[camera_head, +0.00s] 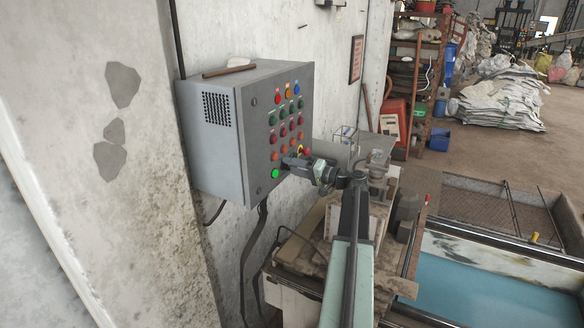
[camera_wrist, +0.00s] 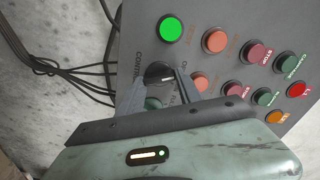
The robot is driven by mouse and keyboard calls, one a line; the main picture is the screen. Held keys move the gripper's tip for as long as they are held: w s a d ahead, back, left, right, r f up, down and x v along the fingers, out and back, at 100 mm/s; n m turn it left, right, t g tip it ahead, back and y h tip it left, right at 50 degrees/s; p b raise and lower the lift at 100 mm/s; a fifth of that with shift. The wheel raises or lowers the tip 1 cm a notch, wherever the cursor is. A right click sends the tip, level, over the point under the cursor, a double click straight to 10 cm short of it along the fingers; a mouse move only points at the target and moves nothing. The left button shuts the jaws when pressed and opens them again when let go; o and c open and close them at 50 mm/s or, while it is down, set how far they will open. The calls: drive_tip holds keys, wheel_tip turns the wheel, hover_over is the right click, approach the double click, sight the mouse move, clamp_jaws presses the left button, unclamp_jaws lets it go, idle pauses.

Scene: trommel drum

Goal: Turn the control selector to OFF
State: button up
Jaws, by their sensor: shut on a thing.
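The control selector (camera_wrist: 158,75) is a round black knob with a white pointer mark, low on the panel beside the lettering CONTROL. In the wrist view the pointer mark lies roughly sideways, toward the right. The lettering by the dial is partly hidden, so I cannot read the position surely. My gripper (camera_wrist: 160,84) has its fingers on both sides of the knob and is shut on it. In the head view my gripper (camera_head: 290,163) reaches the lower part of the grey control box (camera_head: 215,160) and hides the selector there.
A lit green button (camera_wrist: 171,28) sits close to the selector, and also shows in the head view (camera_head: 275,173). Several red, green and orange buttons crowd the panel. Black cables (camera_wrist: 70,55) hang by the box. A cluttered bench (camera_head: 300,245) stands below my arm.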

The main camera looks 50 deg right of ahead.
drive_tip(key=o, duration=1.4)
drive_tip(key=v, duration=0.8)
